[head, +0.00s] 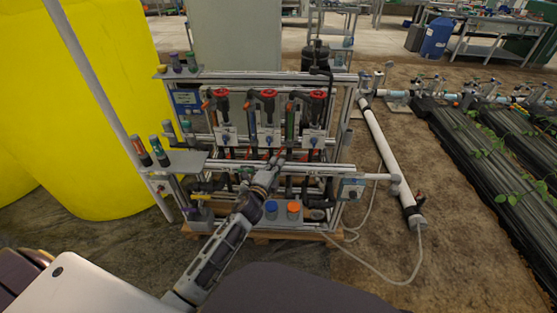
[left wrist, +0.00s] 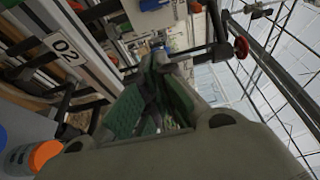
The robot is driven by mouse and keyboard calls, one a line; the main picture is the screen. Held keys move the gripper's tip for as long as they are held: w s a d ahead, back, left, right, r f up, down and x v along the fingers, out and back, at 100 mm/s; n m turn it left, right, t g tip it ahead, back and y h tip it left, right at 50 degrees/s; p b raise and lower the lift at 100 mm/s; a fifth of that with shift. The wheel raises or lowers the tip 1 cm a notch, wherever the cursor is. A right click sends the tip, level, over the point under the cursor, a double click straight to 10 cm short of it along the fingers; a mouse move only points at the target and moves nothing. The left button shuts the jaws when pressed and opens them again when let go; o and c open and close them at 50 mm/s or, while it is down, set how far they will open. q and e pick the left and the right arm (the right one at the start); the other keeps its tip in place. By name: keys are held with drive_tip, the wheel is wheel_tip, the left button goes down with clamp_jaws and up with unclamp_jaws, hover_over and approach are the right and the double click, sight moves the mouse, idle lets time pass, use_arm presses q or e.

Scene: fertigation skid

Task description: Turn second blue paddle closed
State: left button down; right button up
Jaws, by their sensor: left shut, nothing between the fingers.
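Three dark valve units with red tops stand side by side on the skid frame in the head view. White plates with small blue parts hang below them: the left plate (head: 225,136), the middle plate (head: 268,138) and the right plate (head: 314,140). I cannot make out the second blue paddle or its angle clearly. My left gripper (head: 276,158) is shut and empty, just below the middle plate. In the left wrist view its green-padded fingers (left wrist: 160,105) are together, with a label reading 02 (left wrist: 66,49) to their left. My right gripper is not in view.
Orange-capped (head: 293,207) and blue-capped (head: 271,206) containers stand low at the front of the skid. A metal crossbar (head: 320,167) runs across the front below the plates. Yellow tanks (head: 80,90) stand left; a white pipe (head: 385,145) lies right.

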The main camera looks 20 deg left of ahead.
use_arm(q)
drive_tip(key=shift+s, duration=0.55)
